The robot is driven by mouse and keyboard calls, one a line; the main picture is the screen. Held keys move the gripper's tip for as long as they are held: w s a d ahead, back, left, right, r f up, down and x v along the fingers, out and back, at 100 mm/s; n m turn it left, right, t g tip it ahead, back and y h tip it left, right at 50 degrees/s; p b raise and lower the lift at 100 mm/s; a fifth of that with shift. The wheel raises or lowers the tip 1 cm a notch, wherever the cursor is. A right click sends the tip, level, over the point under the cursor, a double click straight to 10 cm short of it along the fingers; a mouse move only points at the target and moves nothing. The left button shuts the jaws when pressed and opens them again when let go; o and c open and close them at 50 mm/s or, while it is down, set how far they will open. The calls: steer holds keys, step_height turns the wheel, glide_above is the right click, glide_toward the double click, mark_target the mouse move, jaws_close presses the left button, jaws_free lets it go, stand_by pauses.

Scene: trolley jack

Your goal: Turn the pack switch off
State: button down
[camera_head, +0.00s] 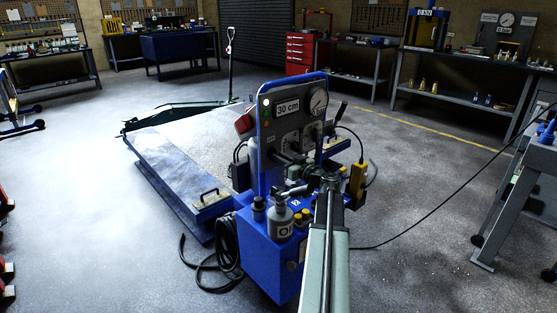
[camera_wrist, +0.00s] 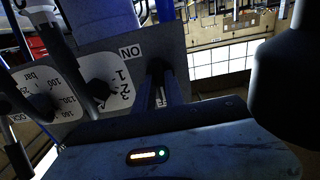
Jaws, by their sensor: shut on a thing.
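The blue power pack (camera_head: 268,255) stands in the middle of the head view with an upright grey panel (camera_head: 287,125) carrying a "30 cm" sign, a round gauge and dials. In the wrist view the panel (camera_wrist: 122,42) shows close and tilted, with an "ON" mark beside a dark switch knob (camera_wrist: 157,68). My gripper (camera_wrist: 162,92) reaches the panel there, its two fingers shut on that knob, which they partly hide. In the head view my gripper (camera_head: 284,160) is small and dark against the panel. The switch's exact setting cannot be read.
Dials numbered 1 to 3 (camera_wrist: 99,92) and in bar (camera_wrist: 42,105) sit close beside my fingers. A yellow pendant (camera_head: 357,182) hangs at the pack's right, and an oil bottle (camera_head: 280,220) stands in front. A blue lift platform (camera_head: 165,170) lies behind left. Black hoses (camera_head: 225,255) lie on the floor.

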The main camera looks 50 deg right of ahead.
stand_by(0.4)
steer(key=c, duration=1.4)
jaws_free()
steer(key=s, duration=0.7)
steer(key=shift+s+a, duration=0.25)
steer(key=shift+s, duration=0.15)
